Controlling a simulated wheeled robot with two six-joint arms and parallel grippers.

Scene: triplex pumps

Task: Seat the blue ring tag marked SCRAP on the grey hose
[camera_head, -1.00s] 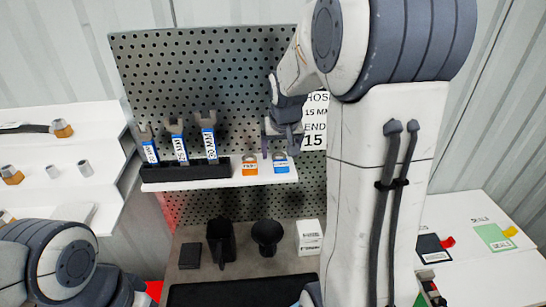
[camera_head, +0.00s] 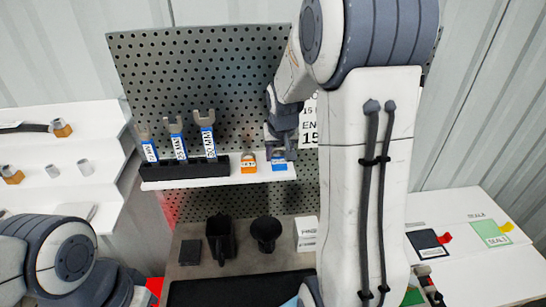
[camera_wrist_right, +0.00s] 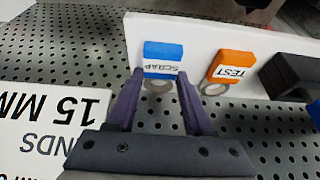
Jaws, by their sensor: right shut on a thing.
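The blue ring tag marked SCRAP (camera_wrist_right: 163,52) is at the edge of the white shelf, its ring towards me in the right wrist view. It also shows in the head view (camera_head: 280,168). My right gripper (camera_wrist_right: 160,84) is shut on this tag, with one purple finger on each side of it. In the head view the right gripper (camera_head: 279,150) comes down from above. My left arm shows at lower left in the head view, but its gripper is not visible. No hose is clearly identifiable as the grey hose; a dark hose (camera_head: 28,127) with a brass end lies on the left shelf.
An orange TEST tag (camera_wrist_right: 230,66) sits close beside the blue one. A black rack (camera_head: 188,169) holds several blue-labelled forked tools. A perforated panel (camera_head: 240,70) stands behind. Black cups (camera_head: 266,231) and a white box (camera_head: 306,233) stand below.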

